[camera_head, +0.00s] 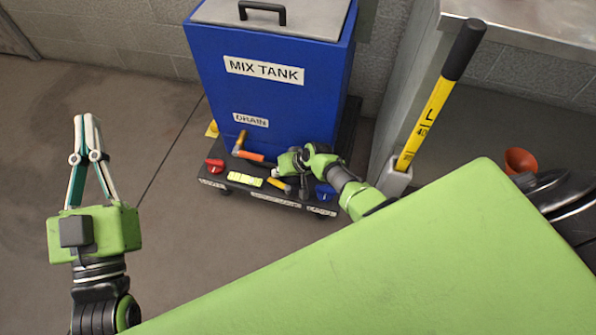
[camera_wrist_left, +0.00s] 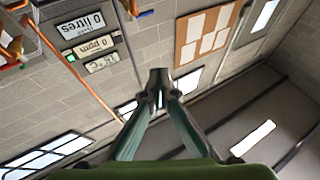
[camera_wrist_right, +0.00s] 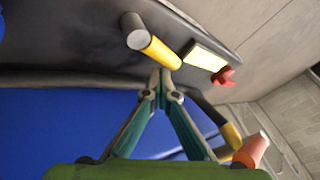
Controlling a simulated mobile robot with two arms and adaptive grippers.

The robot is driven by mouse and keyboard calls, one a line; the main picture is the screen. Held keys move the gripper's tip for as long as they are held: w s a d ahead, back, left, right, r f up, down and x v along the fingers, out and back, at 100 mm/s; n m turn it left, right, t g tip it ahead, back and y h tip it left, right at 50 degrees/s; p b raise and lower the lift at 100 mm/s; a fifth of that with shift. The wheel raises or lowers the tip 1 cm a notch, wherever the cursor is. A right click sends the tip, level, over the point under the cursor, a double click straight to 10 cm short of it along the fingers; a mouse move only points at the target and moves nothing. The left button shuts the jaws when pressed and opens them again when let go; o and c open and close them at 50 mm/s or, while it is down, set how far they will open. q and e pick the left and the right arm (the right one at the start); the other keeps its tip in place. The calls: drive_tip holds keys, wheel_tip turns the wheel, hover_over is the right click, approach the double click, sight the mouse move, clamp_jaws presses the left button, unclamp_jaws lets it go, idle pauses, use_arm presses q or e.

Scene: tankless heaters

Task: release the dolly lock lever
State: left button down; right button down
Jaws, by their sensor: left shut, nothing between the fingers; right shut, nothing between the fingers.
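On the dark dolly deck (camera_head: 238,188) below the blue mix tank, a short yellow-handled lever (camera_head: 279,184) lies near the front edge. It looks like the dolly lock lever. In the right wrist view the lever (camera_wrist_right: 155,48) shows a yellow grip and a grey end, just beyond the fingertips. My right gripper (camera_wrist_right: 161,80) is shut and empty, its tips very close to the yellow grip; I cannot tell whether they touch. In the head view its arm reaches over the deck and partly hides it. My left gripper (camera_head: 88,118) is shut and empty, raised over bare floor.
The mix tank (camera_head: 270,100) stands behind the lever. An orange-handled drain valve (camera_head: 247,155), a red part (camera_head: 214,166) and a blue part (camera_head: 325,192) are close by on the dolly. A yellow measuring stick (camera_head: 430,115) stands at right. Floor at left is clear.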

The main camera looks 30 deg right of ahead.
use_arm(q)
drive_tip(key=shift+w+f+y, duration=0.2)
drive_tip(key=shift+f+y, duration=0.1)
drive_tip(key=shift+f, duration=0.3)
drive_tip(key=shift+f+g, duration=0.1)
drive_tip(key=shift+g, duration=0.3)
idle(1.3)
